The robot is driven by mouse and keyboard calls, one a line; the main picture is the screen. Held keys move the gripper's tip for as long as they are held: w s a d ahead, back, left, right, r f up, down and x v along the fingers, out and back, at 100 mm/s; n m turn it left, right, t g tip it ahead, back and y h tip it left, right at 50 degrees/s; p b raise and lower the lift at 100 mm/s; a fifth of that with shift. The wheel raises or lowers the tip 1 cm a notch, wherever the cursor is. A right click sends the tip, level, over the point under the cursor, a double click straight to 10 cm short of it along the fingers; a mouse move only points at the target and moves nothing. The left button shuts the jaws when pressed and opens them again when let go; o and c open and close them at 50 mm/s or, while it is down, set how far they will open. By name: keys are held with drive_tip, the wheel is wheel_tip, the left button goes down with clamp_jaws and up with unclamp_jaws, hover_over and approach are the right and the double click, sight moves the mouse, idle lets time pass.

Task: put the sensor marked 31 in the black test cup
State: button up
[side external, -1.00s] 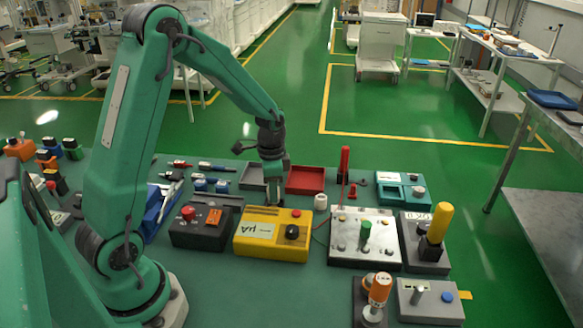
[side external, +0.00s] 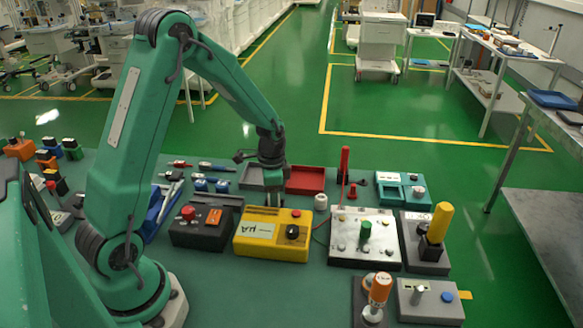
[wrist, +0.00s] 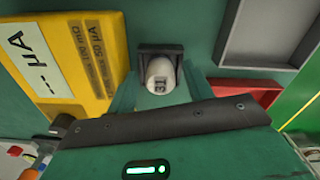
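The sensor marked 31 (wrist: 160,75) is a small white cylinder in the wrist view, with its number facing the camera. It lies between the parts of my gripper (wrist: 158,78), with a dark fingertip behind it. In the side view my gripper (side external: 273,198) points down just behind the yellow meter, its two fingers a little apart. The sensor is hidden there, and I see no clear sign that the fingers press on it. I cannot pick out the black test cup for certain in either view.
The yellow meter (side external: 271,238) stands right in front of my gripper, with a black box (side external: 200,233) to its left. A grey tray (side external: 252,178) and a red tray (side external: 305,180) lie behind. A white cylinder (side external: 321,201) and a silver panel (side external: 345,240) are to the right.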

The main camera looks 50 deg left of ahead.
wheel_tip(320, 180, up, 12)
drive_tip(key=shift+r, duration=0.15)
idle(0.7)
idle(0.5)
drive_tip(key=s+d+r+n+t, duration=0.2)
drive_tip(key=s+d+r, duration=0.3)
drive_tip(key=s, duration=0.3)
drive_tip(key=s+d+r+n+t, duration=0.3)
drive_tip(key=s+d+r+n, duration=0.1)
drive_tip(key=s, duration=0.5)
drive_tip(key=shift+d+r+t, duration=0.3)
drive_tip(key=shift+d+r, duration=0.35)
drive_tip(key=shift+d, duration=0.55)
